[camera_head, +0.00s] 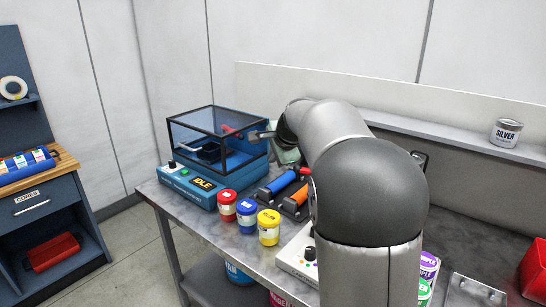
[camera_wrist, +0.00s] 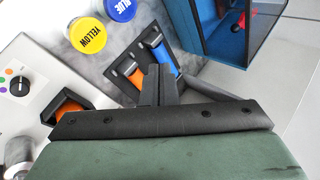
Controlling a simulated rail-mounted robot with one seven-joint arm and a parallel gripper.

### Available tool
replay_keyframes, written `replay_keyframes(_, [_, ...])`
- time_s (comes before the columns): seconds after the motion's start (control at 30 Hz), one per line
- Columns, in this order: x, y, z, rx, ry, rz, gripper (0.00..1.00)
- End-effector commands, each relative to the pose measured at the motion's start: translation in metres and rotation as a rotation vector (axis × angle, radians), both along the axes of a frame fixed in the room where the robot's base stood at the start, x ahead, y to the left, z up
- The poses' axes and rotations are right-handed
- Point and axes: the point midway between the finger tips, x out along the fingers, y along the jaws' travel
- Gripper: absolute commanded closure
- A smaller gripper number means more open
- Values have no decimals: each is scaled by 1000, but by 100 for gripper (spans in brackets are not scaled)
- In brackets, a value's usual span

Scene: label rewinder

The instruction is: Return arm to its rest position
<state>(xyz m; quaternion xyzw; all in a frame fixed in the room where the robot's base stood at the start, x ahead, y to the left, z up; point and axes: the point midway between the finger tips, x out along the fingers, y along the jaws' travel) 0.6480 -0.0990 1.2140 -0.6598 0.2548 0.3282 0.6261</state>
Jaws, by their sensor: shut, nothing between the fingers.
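My gripper (camera_wrist: 158,82) is shut and empty in the wrist view, its dark fingers pressed together. It is over the bench, and a dark holder (camera_wrist: 135,70) with an orange and a blue cylinder shows beyond the fingertips. In the head view my grey arm reaches over the bench, its wrist near the blue machine (camera_head: 194,187) with the clear cover. My arm hides much of the middle of the bench.
Red (camera_head: 227,205), blue (camera_head: 246,215) and yellow (camera_head: 268,227) jars stand along the bench front. A white control box (camera_head: 298,262) sits near my arm. A SILVER can (camera_head: 506,132) stands on the back ledge. A red bin (camera_head: 535,270) is at right.

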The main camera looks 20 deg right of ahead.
Motion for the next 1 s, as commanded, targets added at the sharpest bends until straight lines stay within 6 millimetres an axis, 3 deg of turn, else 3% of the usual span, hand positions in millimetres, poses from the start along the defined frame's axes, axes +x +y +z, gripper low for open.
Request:
replay_keyframes(0.17, [-1,1,0,-3,2,4,100])
replay_keyframes(0.27, [-18,9,-5,-31,26,57,100])
replay_keyframes(0.37, [-59,28,-20,-105,85,193,100])
replay_keyframes(0.6, [-218,84,-83,-373,277,741,100])
replay_keyframes(0.7, [-281,96,-110,-471,346,965,100])
replay_keyframes(0.8, [-333,101,-133,-546,402,1149,100])
replay_keyframes(0.9, [-367,101,-149,-596,440,1279,100])
replay_keyframes(1.0, [-386,100,-158,-621,463,1349,100])
